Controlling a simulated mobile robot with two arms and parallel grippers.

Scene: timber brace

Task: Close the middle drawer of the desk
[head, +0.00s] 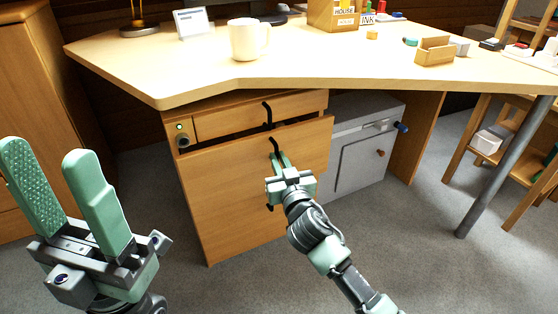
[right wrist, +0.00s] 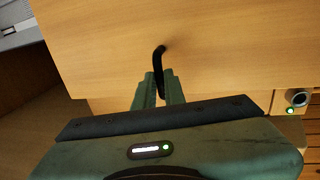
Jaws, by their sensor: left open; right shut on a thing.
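The desk (head: 152,88) has a wooden drawer unit under its left part. The middle drawer (head: 222,160) stands out a little, with a dark gap above its front. Its black bar handle (head: 274,146) also shows in the right wrist view (right wrist: 159,57). My right gripper (head: 279,162) is shut on this handle; in the right wrist view its two fingers (right wrist: 160,88) close around the handle's end. It hides part of the drawer front. My left gripper (head: 62,195) is open and empty, at the lower left, away from the desk.
The top drawer (head: 228,121) has its own black handle (head: 267,111). A grey cabinet (head: 362,160) stands right of the drawers. A white mug (head: 246,40) and small boxes stand on the desktop. A wooden cabinet (head: 35,90) is at left. Grey carpet in front is clear.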

